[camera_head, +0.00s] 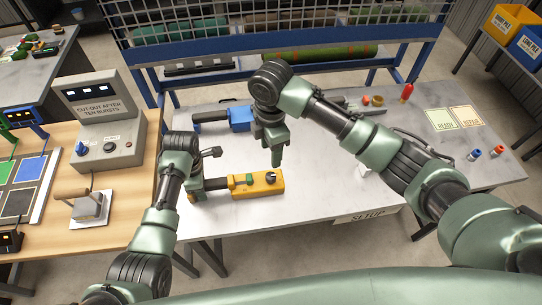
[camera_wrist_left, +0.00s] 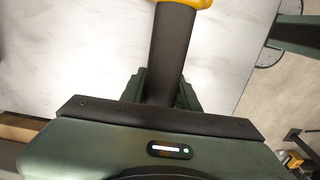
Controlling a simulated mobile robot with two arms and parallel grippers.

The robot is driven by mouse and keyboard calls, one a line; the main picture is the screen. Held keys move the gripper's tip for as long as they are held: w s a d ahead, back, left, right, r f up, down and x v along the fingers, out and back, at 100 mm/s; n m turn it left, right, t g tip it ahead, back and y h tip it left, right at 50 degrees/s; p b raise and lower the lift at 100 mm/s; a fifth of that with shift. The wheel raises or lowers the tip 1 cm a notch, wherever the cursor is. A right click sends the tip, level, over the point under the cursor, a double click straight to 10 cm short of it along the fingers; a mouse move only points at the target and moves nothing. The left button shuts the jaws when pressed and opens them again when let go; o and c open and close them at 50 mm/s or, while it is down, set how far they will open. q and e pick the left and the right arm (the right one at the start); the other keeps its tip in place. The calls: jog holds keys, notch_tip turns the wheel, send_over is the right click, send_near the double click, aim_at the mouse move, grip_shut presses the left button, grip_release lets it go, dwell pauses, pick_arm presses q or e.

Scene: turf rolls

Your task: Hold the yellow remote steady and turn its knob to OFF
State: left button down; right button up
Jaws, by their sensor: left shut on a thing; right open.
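The yellow remote (camera_head: 257,188) lies on the light table, with a black handle towards the left and a green part (camera_head: 249,179) on top. Its dark knob (camera_head: 271,177) sits near the right end; its setting is too small to read. My left gripper (camera_head: 198,184) is shut on the handle. In the left wrist view the black handle (camera_wrist_left: 172,50) runs between the fingers to the yellow body (camera_wrist_left: 190,2) at the top edge. My right gripper (camera_head: 276,160) is open and empty, pointing down just above and behind the knob, apart from it.
A blue remote-like device (camera_head: 238,118) lies farther back. A grey control box (camera_head: 104,120) stands on the wooden bench to the left. Red and blue-capped small items (camera_head: 474,154) and two cards (camera_head: 440,119) are on the right. The table front near the SETUP label (camera_head: 366,215) is clear.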

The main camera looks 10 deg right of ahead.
pick_arm(q)
jog(key=shift+s+f, duration=0.1)
jog(key=shift+f, duration=0.05)
jog(key=c, duration=1.3)
grip_release()
jog(key=shift+c, duration=0.2)
jog(key=o, duration=0.4)
